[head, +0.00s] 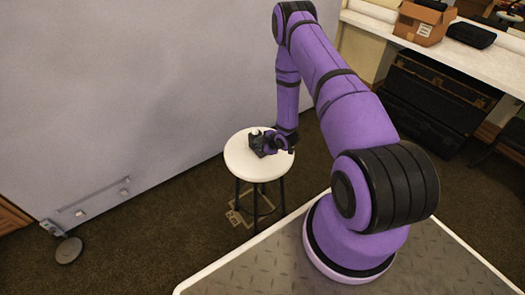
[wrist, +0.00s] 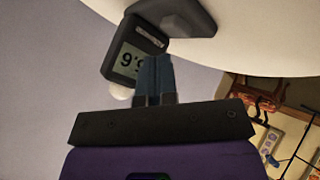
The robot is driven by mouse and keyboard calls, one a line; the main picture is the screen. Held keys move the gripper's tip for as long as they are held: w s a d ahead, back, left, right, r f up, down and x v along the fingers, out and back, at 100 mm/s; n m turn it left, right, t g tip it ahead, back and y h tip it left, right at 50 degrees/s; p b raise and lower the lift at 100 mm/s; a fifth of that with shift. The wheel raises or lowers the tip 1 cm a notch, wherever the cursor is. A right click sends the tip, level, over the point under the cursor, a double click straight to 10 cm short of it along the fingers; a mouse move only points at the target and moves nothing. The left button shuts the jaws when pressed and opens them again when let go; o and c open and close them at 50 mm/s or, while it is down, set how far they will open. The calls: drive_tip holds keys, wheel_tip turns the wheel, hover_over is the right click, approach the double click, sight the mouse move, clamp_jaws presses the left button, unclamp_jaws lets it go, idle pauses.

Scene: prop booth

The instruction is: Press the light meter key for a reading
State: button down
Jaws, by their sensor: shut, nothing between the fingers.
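The light meter (wrist: 128,60) is a dark grey box with a small display showing digits upside down in the wrist view, and a pale dome (wrist: 122,91) at one end. It sits on a dark stand (wrist: 184,18) on the white round stool top (head: 243,164). In the head view the meter (head: 257,143) is small and partly mixed with my gripper. My gripper (wrist: 154,62) is shut and empty, its blue-grey fingertips overlapping the meter's edge beside the display. I cannot tell whether they touch it. The key is not clearly seen.
The stool stands on brown carpet before a grey wall. A bar (head: 92,196) and a round disc (head: 69,250) are at the left. A counter (head: 365,22) at the upper right holds an open cardboard box (head: 424,22). Dark cases (head: 435,95) stand below.

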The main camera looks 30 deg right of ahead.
drive_tip(key=shift+f, duration=0.1)
idle(0.6)
drive_tip(key=shift+f, duration=0.35)
drive_tip(key=shift+f, duration=0.4)
idle(0.6)
drive_tip(key=shift+r, duration=0.15)
idle(0.3)
drive_tip(key=shift+r, duration=0.7)
drive_tip(key=shift+r, duration=2.5)
